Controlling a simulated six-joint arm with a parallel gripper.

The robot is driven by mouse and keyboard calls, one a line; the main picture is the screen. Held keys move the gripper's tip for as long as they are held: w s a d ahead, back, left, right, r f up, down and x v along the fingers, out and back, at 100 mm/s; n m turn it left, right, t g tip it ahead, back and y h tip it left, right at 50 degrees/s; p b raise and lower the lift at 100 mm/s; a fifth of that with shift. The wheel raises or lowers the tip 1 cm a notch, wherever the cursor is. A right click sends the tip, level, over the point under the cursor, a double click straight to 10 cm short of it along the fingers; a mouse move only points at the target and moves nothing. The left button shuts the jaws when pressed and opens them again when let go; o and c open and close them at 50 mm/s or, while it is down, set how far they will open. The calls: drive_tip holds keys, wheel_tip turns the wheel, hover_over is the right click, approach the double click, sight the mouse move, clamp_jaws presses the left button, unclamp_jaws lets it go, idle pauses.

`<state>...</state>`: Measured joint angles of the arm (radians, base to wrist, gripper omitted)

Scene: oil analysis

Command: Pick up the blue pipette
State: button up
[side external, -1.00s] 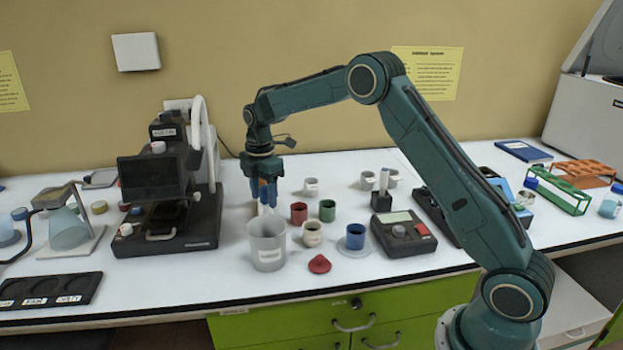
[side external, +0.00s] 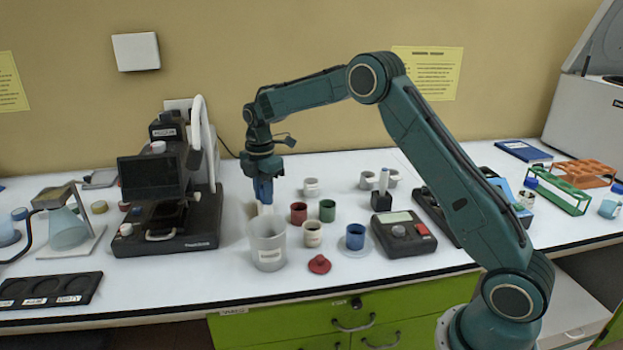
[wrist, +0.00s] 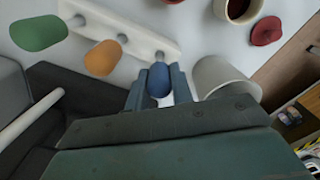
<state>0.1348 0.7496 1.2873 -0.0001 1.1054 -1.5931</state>
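The blue pipette (wrist: 158,80) shows in the wrist view as a rounded blue bulb on a pale stem, at the edge of a white rack (wrist: 92,12). My gripper (wrist: 158,88) has one finger on each side of the bulb, and both seem to touch it. In the side view my gripper (side external: 263,195) points down behind the grey beaker (side external: 267,247). Its fingers are close together there, and the pipette cannot be made out clearly. The lower part of the pipette is hidden.
A green bulb (wrist: 38,33) and an orange bulb (wrist: 102,58) lie left of the blue one. The beaker stands close to the right of my fingers. A black instrument (side external: 170,220) is left.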

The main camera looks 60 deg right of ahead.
wheel_tip(320, 180, up, 20)
idle(0.7)
drive_tip(key=shift+s+f, duration=0.1)
drive_tip(key=shift+f, duration=0.1)
idle(0.6)
drive_tip(key=s+d+f, duration=0.3)
drive_tip(key=s+f, duration=0.8)
drive_tip(key=s, duration=0.1)
drive_tip(key=shift+s, duration=0.15)
drive_tip(key=shift+f, duration=0.2)
drive_tip(key=shift+f, duration=1.3)
